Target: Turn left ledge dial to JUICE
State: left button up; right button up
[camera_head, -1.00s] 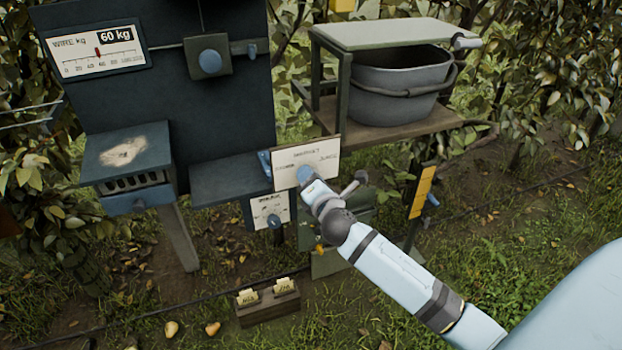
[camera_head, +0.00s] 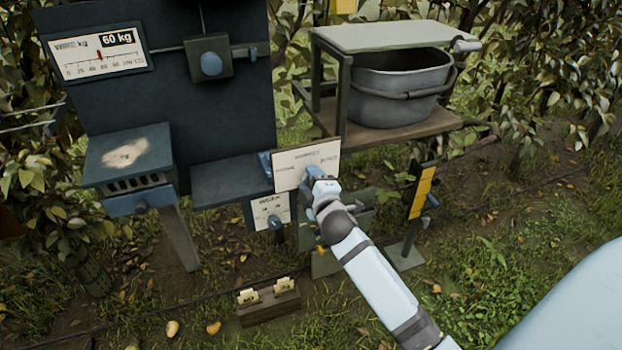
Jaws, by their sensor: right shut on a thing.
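A white dial plate (camera_head: 292,177) stands upright at the front edge of the dark ledge (camera_head: 228,180), with small blurred lettering at its top, left and right. The word at the right looks like JUICE. My right gripper (camera_head: 314,178) is at the lower right part of the plate, shut on the dial's blue knob. The gripper hides most of the knob, so its pointer direction cannot be read. My left gripper is not in view.
A smaller white plate with a blue knob (camera_head: 274,222) hangs just below. A scale panel reading 60 kg (camera_head: 99,52) is at upper left. A grey tub (camera_head: 399,100) sits on a shelf at right. A wooden box (camera_head: 268,307) stands on the grass.

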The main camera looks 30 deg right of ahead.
jog(key=shift+m, duration=1.2)
jog(key=shift+m+p, duration=0.3)
jog(key=o, duration=0.9)
jog(key=b+v, duration=0.1)
jog(key=v, duration=1.2)
jog(key=shift+s, duration=0.45)
